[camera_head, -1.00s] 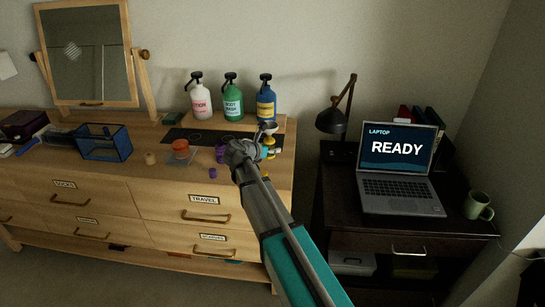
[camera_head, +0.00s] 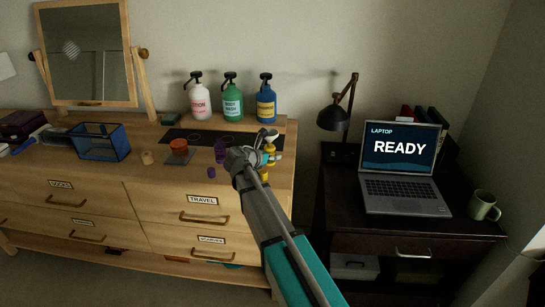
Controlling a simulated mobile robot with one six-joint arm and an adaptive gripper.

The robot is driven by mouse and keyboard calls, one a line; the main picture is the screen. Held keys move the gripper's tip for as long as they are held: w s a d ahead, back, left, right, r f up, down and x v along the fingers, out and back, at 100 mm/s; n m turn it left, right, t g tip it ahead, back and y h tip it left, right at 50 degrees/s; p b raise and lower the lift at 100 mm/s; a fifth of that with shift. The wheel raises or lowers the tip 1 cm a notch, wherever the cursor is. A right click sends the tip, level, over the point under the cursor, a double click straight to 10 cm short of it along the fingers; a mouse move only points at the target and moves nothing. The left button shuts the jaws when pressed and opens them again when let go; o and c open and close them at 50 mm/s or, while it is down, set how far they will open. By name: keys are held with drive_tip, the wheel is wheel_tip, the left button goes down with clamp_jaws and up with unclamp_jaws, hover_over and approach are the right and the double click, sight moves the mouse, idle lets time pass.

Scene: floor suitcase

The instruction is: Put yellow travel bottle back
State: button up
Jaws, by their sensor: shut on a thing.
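My gripper (camera_head: 267,152) is over the right end of the dresser top, shut on the yellow travel bottle (camera_head: 270,147). Yellow parts show around the fingers, and much of the bottle is hidden by them. A grey, funnel-like piece (camera_head: 266,135) shows just above the bottle; I cannot tell whether it is attached to it. A small yellow piece (camera_head: 266,177) shows beside the wrist, near the dresser's front edge. A dark mat (camera_head: 200,137) with ring marks lies behind, to the left. A purple bottle (camera_head: 220,151) stands left of my gripper, with a small purple piece (camera_head: 211,172) in front.
White, green and blue pump bottles (camera_head: 232,103) stand along the back. An orange jar (camera_head: 180,147), a small tan piece (camera_head: 147,158) and a blue mesh basket (camera_head: 100,142) are to the left. A dark desk with a laptop (camera_head: 402,170) and lamp (camera_head: 333,118) stands to the right.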

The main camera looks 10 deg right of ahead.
drive_tip(key=shift+f, duration=0.1)
drive_tip(key=o, duration=1.2)
drive_tip(key=shift+o, duration=0.2)
drive_tip(key=shift+s+a+r, duration=0.15)
drive_tip(key=shift+r, duration=0.1)
drive_tip(key=p+v, duration=0.4)
drive_tip(key=v, duration=0.5)
drive_tip(key=shift+s+a+r, duration=0.2)
drive_tip(key=shift+p+v, duration=0.3)
drive_tip(key=shift+v, duration=0.65)
drive_tip(key=shift+f, duration=0.2)
